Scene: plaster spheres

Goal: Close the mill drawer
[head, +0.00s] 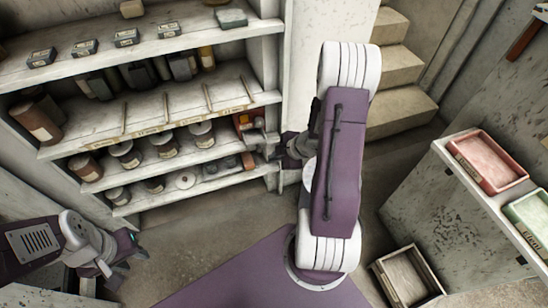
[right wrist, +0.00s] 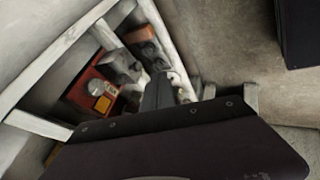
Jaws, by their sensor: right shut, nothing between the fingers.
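A red mill-like box (head: 243,121) with a yellow patch stands at the right end of a shelf. It also shows in the right wrist view (right wrist: 78,92), with a pale rounded part and a yellow piece at its front. I cannot make out clearly which part is its drawer or how far out it is. My right gripper (head: 268,147) is shut and empty, just right of and below the red box, by the shelf's end post. In the right wrist view my own dark gripper body hides much of the lower area. My left gripper (head: 122,262) hangs at the lower left, far from the box.
The shelf unit (head: 80,139) holds jars, sticks and boxes, with an upright post (head: 266,60) at its right end. Stairs (head: 400,105) stand behind. At right are a bench with red (head: 490,160) and green trays, and a floor crate (head: 408,277).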

